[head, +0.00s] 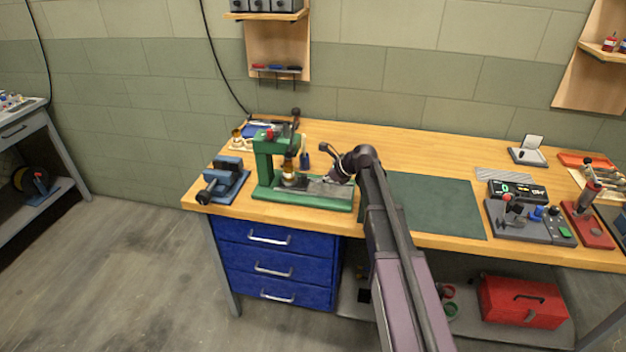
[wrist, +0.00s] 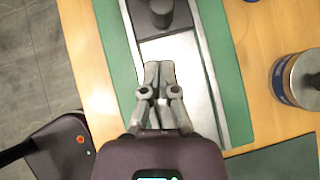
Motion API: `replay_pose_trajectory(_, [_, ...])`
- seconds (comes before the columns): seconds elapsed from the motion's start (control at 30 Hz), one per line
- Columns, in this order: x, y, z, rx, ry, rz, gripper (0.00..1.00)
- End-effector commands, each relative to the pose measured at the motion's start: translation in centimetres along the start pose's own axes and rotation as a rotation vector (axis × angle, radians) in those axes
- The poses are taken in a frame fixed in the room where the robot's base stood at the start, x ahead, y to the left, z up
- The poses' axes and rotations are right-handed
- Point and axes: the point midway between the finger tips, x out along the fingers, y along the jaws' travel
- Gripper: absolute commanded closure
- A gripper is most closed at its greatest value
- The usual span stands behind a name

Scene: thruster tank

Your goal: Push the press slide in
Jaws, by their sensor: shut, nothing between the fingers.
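The green press (head: 264,165) stands on the left part of the bench, its long green base running to the right. The press slide (head: 312,186) is a pale metal plate between rails on that base; it also shows in the wrist view (wrist: 188,54). A dark round knob or post (wrist: 158,12) stands at the far end of the visible plate. My gripper (head: 337,175) is over the right part of the base. In the wrist view my gripper (wrist: 159,66) is shut and empty, its fingertips over the plate, short of the dark post. I cannot tell whether they touch the plate.
A blue vise (head: 227,180) sits left of the press. A blue-banded container (wrist: 285,83) stands beside the base. A dark green mat (head: 435,203) lies to the right, with a control box (head: 520,218) and red hand press (head: 588,225) beyond it.

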Motion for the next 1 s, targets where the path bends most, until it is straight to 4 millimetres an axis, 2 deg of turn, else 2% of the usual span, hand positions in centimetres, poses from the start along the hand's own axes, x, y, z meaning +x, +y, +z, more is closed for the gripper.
replay_pose_trajectory(0.1, [-1.9,0.0,0.1,0.003,0.001,-0.002,1.00])
replay_pose_trajectory(0.6, [-7.6,0.0,0.1,0.002,0.002,-0.001,1.00])
replay_pose_trajectory(0.8, [-9.3,0.0,0.0,0.000,0.002,-0.001,1.00])
replay_pose_trajectory(1.0, [-10.0,0.0,-0.1,0.000,0.002,0.000,1.00])
